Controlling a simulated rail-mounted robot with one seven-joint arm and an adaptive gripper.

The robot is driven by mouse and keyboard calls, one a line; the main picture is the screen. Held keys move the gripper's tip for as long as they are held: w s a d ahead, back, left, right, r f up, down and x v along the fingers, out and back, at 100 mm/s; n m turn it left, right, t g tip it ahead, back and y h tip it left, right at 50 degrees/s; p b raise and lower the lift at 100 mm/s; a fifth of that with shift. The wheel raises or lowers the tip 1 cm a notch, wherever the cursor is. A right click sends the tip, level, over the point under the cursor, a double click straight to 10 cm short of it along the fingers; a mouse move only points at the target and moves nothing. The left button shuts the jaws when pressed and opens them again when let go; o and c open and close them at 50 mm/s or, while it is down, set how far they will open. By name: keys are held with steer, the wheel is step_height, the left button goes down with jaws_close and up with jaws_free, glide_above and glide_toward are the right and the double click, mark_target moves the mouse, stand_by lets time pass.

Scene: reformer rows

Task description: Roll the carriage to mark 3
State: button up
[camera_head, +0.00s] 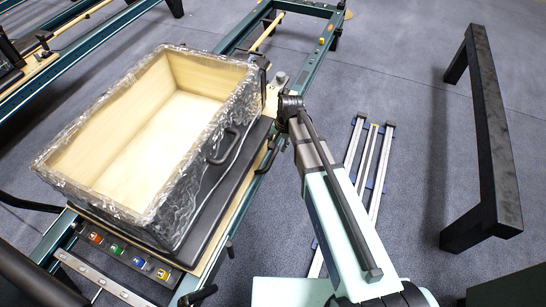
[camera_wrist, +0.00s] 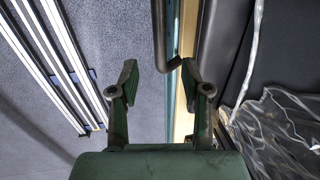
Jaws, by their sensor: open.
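The carriage (camera_head: 207,232) is a dark padded platform on a pale wooden base, sitting on the near part of a teal reformer frame (camera_head: 236,200). In the wrist view its dark pad (camera_wrist: 217,45) and wooden edge (camera_wrist: 183,115) run along the right. A dark bent bar (camera_wrist: 159,30) stands beside that edge; its bend lies near the gap between my fingertips. My gripper (camera_wrist: 159,70) is open, with nothing held. In the head view my arm reaches to the carriage's right side, and I cannot make out the fingers there. I cannot read any numbered mark.
An open wooden box (camera_head: 155,125) wrapped in clear plastic rests on the carriage. Coloured labels (camera_head: 117,250) line the frame's near end. Metal rails (camera_head: 369,165) lie on the floor at right, with a black beam (camera_head: 490,130) beyond. Another reformer stands upper left.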

mark_target(273, 157)
steer(key=f, duration=0.3)
steer(key=a+f, duration=0.1)
steer(key=f, duration=0.5)
steer(key=shift+w+a+f+b, duration=0.2)
steer(key=shift+w+a+b, duration=0.1)
steer(key=shift+w+a, duration=0.05)
jaws_close()
